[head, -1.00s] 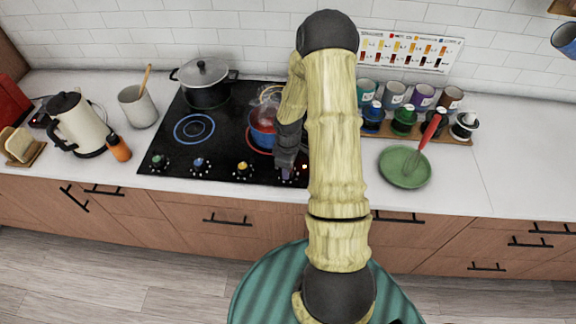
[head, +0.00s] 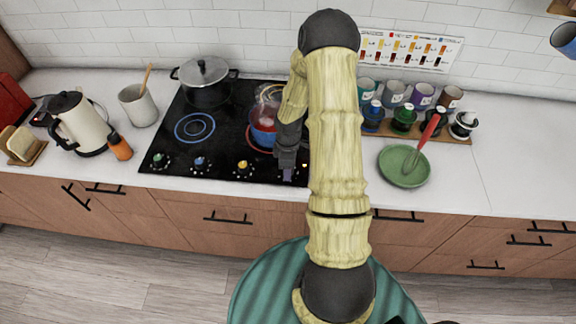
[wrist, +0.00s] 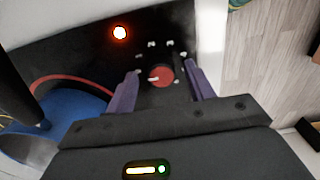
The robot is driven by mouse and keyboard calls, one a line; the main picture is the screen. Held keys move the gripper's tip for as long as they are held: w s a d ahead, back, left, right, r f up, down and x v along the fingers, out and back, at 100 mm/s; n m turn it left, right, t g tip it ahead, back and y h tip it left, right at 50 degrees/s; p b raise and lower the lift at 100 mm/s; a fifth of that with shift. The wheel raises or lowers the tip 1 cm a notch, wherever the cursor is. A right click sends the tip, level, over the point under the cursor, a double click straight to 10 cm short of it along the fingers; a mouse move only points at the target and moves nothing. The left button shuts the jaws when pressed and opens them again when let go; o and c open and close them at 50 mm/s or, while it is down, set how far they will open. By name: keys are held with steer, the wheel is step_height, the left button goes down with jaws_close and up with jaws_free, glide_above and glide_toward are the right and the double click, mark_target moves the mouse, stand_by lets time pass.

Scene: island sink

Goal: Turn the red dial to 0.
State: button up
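The red dial (wrist: 161,75) sits on the black stove panel in the wrist view. The white mark on its face points to the left, and small pale marks ring it. My gripper (wrist: 163,82) is open, with one purple finger on each side of the dial and a narrow gap showing on both sides. In the head view my gripper (head: 287,174) is at the right front of the cooktop (head: 222,155), and it hides the red dial there. A red indicator light (wrist: 120,33) is lit near the dial.
A blue pot (head: 262,133) stands on the red-ringed burner behind my gripper. A lidded pot (head: 205,80) is at the back. Other dials, green (head: 160,160), blue (head: 200,164) and yellow (head: 242,168), line the front left.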

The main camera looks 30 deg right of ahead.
steer(key=shift+r, duration=0.1)
step_height(320, 180, up, 17)
steer(key=b, duration=0.1)
steer(key=shift+b, duration=0.3)
stand_by(0.4)
steer(key=s+a+r+m+t, duration=0.2)
steer(key=s+a+r+m, duration=0.2)
steer(key=s+a+m, duration=0.7)
steer(key=s+a, duration=0.1)
steer(key=a, duration=0.1)
steer(key=shift+s+a+t, duration=0.3)
steer(key=shift+s, duration=0.05)
steer(key=shift+w, duration=0.1)
steer(key=shift+s+r, duration=0.1)
steer(key=shift+s, duration=0.1)
